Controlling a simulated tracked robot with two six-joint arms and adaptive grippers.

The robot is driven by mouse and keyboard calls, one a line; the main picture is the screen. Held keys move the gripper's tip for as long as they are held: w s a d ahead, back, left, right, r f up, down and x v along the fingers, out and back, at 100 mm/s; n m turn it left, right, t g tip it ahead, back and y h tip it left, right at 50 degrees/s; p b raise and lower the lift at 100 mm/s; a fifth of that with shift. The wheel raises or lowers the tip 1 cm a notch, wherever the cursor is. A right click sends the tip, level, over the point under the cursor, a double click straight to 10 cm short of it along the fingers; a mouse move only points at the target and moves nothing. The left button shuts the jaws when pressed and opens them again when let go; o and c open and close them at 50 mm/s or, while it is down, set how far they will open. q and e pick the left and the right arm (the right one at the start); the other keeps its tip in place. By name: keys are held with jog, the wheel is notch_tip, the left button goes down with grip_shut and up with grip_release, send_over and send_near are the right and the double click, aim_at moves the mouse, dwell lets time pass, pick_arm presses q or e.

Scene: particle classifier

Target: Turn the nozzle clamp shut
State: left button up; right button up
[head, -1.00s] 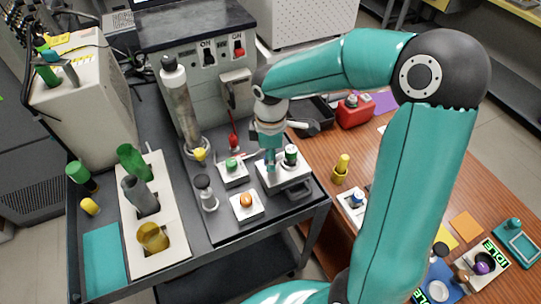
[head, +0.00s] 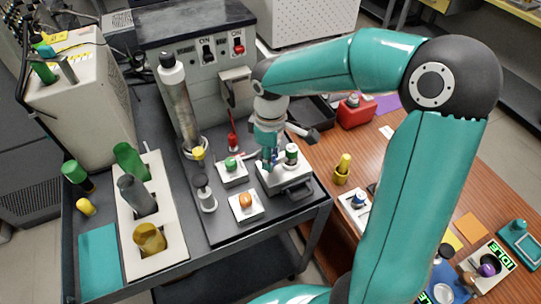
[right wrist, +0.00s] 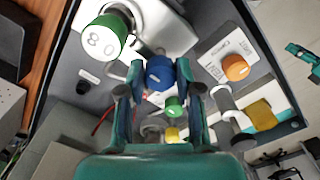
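A blue knob (right wrist: 160,73), which looks like the nozzle clamp's handle, shows in the right wrist view beside a white unit (right wrist: 165,28) with a green-and-white cap (right wrist: 104,37). My right gripper (right wrist: 160,93) has its two fingers on either side of the knob, with gaps visible. It looks open; whether the knob lies fully between the tips is unclear. In the head view the right gripper (head: 268,162) is low over the white unit (head: 285,172), mostly hiding the knob. The left gripper is out of the head view; a small teal part (right wrist: 302,58) in the wrist view may be it.
Close by stand a green button (head: 231,163), an orange button (head: 246,200) and a grey cylinder (head: 180,105). A white rack (head: 170,240) with several coloured tubes is at left. The wooden table (head: 400,160) lies to the right.

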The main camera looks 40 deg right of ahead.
jog(key=o, duration=0.4)
notch_tip(320, 180, up, 12)
dwell(0.6)
dwell(0.4)
